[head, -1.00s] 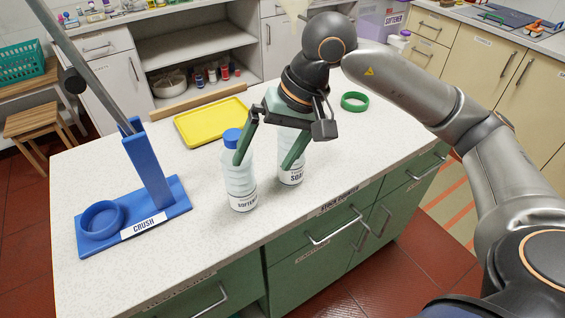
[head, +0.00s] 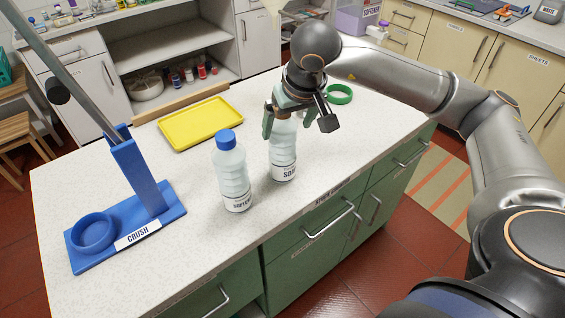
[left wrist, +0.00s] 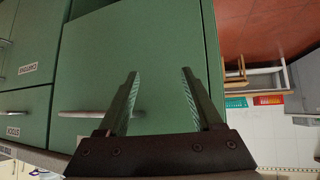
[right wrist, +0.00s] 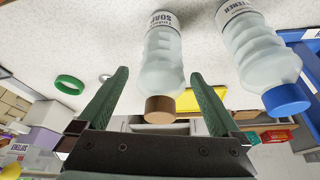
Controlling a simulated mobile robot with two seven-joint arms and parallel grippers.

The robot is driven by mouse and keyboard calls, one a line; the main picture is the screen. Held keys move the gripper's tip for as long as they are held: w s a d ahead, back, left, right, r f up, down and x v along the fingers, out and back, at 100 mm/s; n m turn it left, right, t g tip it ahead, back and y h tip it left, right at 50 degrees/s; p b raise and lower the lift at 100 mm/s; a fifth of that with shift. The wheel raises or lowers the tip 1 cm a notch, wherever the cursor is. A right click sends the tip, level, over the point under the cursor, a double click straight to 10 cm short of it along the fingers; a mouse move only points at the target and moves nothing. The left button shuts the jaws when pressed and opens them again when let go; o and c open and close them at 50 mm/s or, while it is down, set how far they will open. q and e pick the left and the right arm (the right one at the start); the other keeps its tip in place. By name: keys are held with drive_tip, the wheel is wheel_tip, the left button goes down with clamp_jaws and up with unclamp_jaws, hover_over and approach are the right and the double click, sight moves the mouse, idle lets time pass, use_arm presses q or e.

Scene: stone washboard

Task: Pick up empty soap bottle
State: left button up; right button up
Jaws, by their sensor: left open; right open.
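The soap bottle (head: 283,155) stands upright on the white countertop, a clear ribbed bottle with a white label reading SOAP. In the right wrist view it (right wrist: 163,62) shows a brown cap and sits between the finger lines. My right gripper (head: 287,120) is open around the bottle's upper part in the head view, with the cap hidden behind it. It also shows open in the right wrist view (right wrist: 158,85). The softener bottle (head: 232,175), with a blue cap, stands just left of the soap bottle. My left gripper (left wrist: 158,80) is open and empty, facing green cabinet fronts.
A yellow tray (head: 201,123) lies behind the bottles. A blue crush stand (head: 143,185) with a ring-shaped cup and a lever is at the left. A green ring (head: 338,94) lies behind the right gripper. The counter right of the soap bottle is clear.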

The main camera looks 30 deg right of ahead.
hover_over(282, 164)
drive_tip(key=w+d, duration=0.2)
wheel_tip(282, 164, down, 4)
drive_tip(key=shift+a+f+p, duration=0.1)
drive_tip(key=shift+a+p, duration=0.05)
drive_tip(key=shift+p, duration=0.2)
drive_tip(key=shift+c, duration=0.2)
clamp_jaws()
